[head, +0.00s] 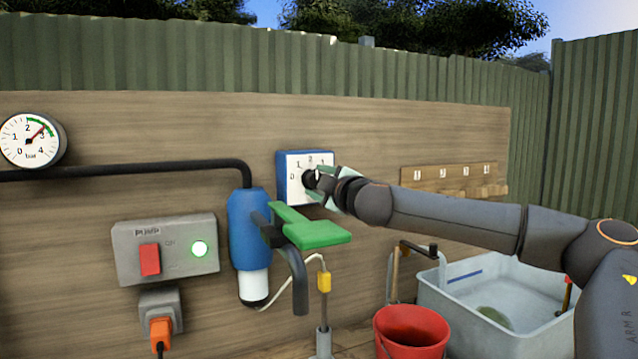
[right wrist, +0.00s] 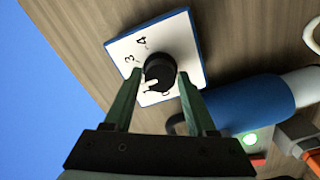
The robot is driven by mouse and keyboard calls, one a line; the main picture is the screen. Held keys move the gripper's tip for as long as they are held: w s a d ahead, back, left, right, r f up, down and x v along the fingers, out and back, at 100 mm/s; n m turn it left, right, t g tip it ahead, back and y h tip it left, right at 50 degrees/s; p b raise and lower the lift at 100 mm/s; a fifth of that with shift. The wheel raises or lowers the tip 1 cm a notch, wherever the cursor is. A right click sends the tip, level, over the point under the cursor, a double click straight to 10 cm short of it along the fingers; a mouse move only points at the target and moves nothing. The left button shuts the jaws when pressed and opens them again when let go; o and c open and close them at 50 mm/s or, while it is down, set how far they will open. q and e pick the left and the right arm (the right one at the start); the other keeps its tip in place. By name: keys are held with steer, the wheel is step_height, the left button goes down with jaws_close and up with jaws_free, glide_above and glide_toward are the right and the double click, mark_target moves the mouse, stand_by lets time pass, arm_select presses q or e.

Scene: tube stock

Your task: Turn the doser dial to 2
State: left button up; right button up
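The doser (head: 291,176) is a blue box with a white numbered face on the board in the head view. Its black dial (right wrist: 160,72) is in the middle of that face in the right wrist view. A white mark on the dial points to the lower left, near a partly hidden numeral; 3 and 4 are readable higher up. My right gripper (right wrist: 160,76) is open, with its green fingers on either side of the dial and narrow gaps seeming to show. It also reaches the doser from the right in the head view (head: 328,180). My left gripper is not in view.
A blue cylinder (head: 248,226) with a green lever (head: 316,235) juts out below the doser. A switch box (head: 165,249) and a pressure gauge (head: 30,140) are at left. A red bucket (head: 411,335) and a grey tub (head: 450,312) stand below my right arm.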

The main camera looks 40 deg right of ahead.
steer(key=shift+o, duration=1.4)
steer(key=b+v, duration=0.2)
steer(key=v, duration=1)
steer(key=shift+s, duration=0.25)
